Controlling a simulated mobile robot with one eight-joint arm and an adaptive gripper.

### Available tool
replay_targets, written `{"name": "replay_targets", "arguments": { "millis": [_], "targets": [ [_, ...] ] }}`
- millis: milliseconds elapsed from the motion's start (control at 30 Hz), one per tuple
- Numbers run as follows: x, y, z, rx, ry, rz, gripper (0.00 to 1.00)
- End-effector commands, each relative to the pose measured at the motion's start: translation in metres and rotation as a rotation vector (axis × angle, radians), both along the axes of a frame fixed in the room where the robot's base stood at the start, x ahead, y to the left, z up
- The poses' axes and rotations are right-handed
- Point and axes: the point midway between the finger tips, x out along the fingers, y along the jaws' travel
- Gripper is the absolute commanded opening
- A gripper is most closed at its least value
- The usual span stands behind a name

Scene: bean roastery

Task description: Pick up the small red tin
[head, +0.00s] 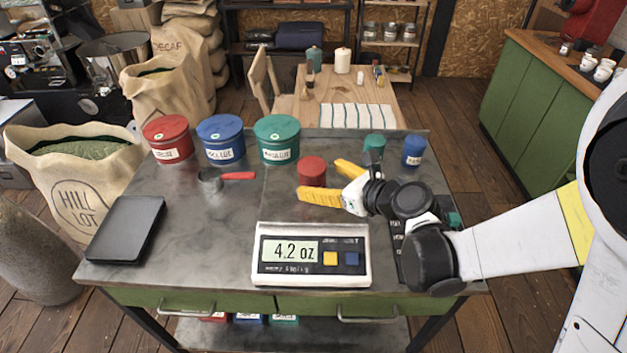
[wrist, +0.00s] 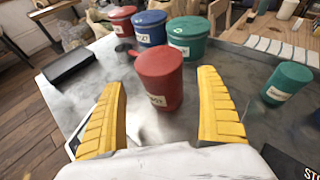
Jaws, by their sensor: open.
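The small red tin (head: 312,171) stands upright on the grey metal bench, a little right of the middle in the head view. In the wrist view the same red tin (wrist: 160,79) stands ahead between the two yellow fingers, with a pale label on its lower side. My gripper (head: 322,182) is open with nothing between its fingertips. In the wrist view my gripper (wrist: 163,85) has one finger to each side of the tin, and I see a gap on both sides. Whether the fingertips reach past the tin is unclear.
Large red (head: 168,139), blue (head: 221,139) and green (head: 277,139) tins stand behind. Small green (head: 374,144) and blue (head: 414,151) tins stand right. A red-handled scoop (head: 238,176), black tray (head: 126,229) and scale (head: 312,270) reading 4.2 oz share the bench. The left middle is clear.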

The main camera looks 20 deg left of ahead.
Motion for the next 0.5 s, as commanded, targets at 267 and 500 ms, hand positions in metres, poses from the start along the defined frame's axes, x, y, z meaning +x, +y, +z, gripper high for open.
{"name": "replay_targets", "arguments": {
  "millis": [267, 500],
  "targets": [
    [0.021, 0.03, -0.016, -0.001, 0.0, 0.002, 0.86],
    [0.021, 0.03, -0.014, -0.001, 0.0, 0.001, 0.72]
  ]
}}
